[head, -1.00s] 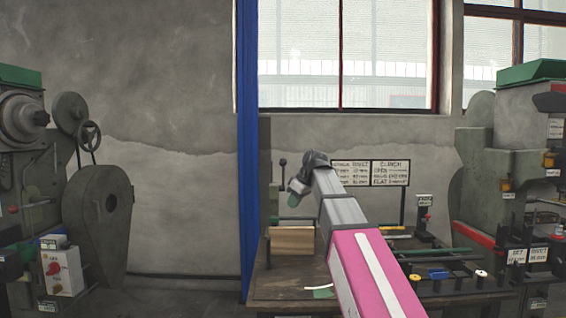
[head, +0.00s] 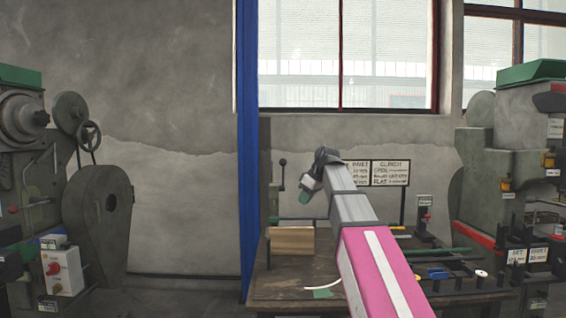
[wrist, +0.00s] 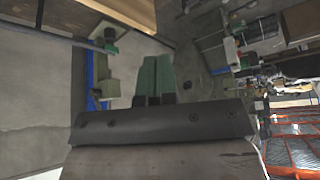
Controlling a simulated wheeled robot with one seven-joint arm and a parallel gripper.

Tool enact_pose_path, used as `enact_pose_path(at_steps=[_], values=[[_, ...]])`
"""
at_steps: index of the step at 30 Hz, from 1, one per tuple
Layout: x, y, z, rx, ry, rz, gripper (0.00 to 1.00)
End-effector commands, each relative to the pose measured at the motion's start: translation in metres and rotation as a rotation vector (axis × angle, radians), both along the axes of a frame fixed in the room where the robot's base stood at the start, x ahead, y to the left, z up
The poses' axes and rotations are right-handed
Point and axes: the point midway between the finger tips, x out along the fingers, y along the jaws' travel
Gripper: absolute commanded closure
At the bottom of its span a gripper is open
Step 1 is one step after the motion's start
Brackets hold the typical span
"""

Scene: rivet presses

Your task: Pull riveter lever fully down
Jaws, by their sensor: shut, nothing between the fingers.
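The riveter lever (head: 283,174) is a thin dark rod with a round black knob. It stands upright beside the pale green riveter body (head: 274,200) at the left end of the bench. My gripper (head: 305,198) shows in the head view to the right of the lever and a little lower, apart from it in the picture. Its green fingers (wrist: 155,78) are shut together and empty in the wrist view. A pale green machine part (wrist: 106,80) and a thin rod show left of the fingers there; I cannot tell whether that rod is the lever.
The wooden bench (head: 290,285) holds a wooden block (head: 291,240) below the gripper. A sign board (head: 390,173) and a small switch box (head: 424,214) stand right of my arm. A blue post (head: 247,150) rises at the bench's left end. Large presses stand at both sides.

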Motion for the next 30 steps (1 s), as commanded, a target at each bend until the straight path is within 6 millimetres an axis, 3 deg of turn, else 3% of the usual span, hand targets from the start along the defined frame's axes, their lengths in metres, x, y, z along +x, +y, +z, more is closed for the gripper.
enact_pose_path(at_steps=[18, 30], values=[[0.001, -0.015, 0.062, 0.000, -0.001, 0.000, 1.00], [0.000, -0.016, 0.066, 0.000, -0.001, 0.000, 1.00]])
